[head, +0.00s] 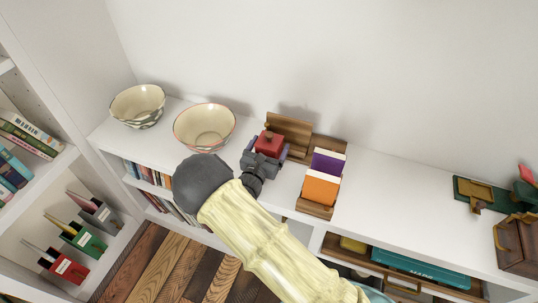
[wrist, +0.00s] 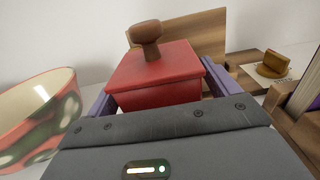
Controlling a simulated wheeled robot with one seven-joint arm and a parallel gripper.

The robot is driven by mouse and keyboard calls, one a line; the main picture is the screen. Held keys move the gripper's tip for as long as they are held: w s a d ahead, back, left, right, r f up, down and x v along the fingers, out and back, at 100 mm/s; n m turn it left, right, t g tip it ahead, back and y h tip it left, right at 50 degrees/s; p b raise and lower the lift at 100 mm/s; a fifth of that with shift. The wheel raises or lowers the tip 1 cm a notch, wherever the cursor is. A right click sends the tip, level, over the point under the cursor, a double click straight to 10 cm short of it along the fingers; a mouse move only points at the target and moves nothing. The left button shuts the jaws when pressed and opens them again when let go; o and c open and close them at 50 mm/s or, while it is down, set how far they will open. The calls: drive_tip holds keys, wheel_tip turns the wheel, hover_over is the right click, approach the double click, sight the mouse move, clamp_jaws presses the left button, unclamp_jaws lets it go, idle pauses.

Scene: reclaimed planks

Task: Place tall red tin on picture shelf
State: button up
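The red tin (head: 269,144) has a brown wooden knob on its lid; it fills the middle of the wrist view (wrist: 155,78). My gripper (head: 267,150) has a purple-grey finger close against each side of the tin and appears shut on it. The tin's lower part is hidden by my gripper. A wooden piece with an upright back board (head: 290,128), which looks like the picture shelf, stands just behind the tin on the white surface; its board also shows in the wrist view (wrist: 190,30). I cannot tell whether the tin touches it.
Two patterned bowls, one grey-marked (head: 137,105) and one red-rimmed (head: 204,126), stand to the left on the white counter (head: 400,195). A wooden holder with purple and orange cards (head: 321,189) is close on the right. Green and wooden items (head: 485,193) lie far right. The counter between is clear.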

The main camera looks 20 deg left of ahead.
drive_tip(key=c, duration=1.4)
drive_tip(key=shift+w+r, duration=0.1)
drive_tip(key=shift+c, duration=1)
drive_tip(key=shift+r+p, duration=0.35)
drive_tip(key=shift+r, duration=4.65)
